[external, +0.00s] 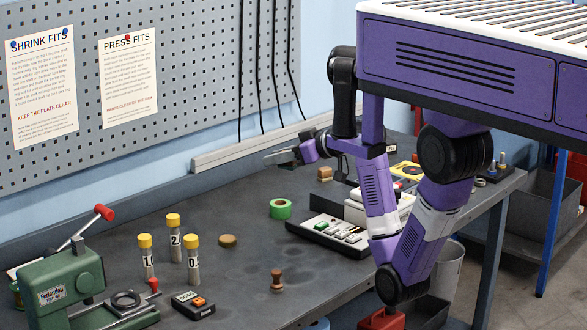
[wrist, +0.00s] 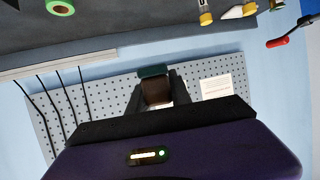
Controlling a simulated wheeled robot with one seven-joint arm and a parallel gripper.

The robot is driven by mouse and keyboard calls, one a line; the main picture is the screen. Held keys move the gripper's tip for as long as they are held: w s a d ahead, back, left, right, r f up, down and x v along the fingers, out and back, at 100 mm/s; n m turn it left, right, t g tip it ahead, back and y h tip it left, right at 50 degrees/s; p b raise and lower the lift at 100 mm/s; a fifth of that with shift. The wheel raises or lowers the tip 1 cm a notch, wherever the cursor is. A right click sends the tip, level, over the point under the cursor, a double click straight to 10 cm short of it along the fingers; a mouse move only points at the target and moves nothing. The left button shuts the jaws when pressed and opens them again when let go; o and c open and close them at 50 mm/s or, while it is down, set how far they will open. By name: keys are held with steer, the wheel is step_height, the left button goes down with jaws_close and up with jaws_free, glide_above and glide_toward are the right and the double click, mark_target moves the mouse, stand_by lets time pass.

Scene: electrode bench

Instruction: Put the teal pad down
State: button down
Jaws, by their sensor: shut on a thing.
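The teal pad (wrist: 153,71) shows in the wrist view as a dark teal strip on a brown block-like body (wrist: 157,92). My gripper (wrist: 157,97) is shut on it, with a dark finger on each side of the brown part. In the external view my gripper (external: 284,157) is raised above the back of the bench, near the wall. The pad cannot be made out clearly there. The grey bench top (external: 225,275) lies below, and the held pad appears clear of it.
The front middle has bare room.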

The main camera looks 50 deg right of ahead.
steer(key=d+f+m+h, duration=0.1)
steer(key=d+m+h, duration=0.2)
steer(key=d, duration=2.4)
steer(key=s+d+r+m+h, duration=0.1)
steer(key=s+d, duration=0.5)
steer(key=d, duration=0.4)
steer(key=s+d+h, duration=0.1)
steer(key=s+d, duration=0.5)
steer(key=d, duration=0.5)
steer(key=shift+t, duration=0.3)
steer(key=shift+a+f, duration=0.15)
steer(key=shift+f, duration=2.25)
step_height(320, 180, down, 17)
steer(key=shift+r+p, duration=0.2)
steer(key=shift+p, duration=0.6)
steer(key=shift+f, duration=1.45)
steer(key=shift+f+b, duration=0.25)
steer(key=shift+b, duration=0.15)
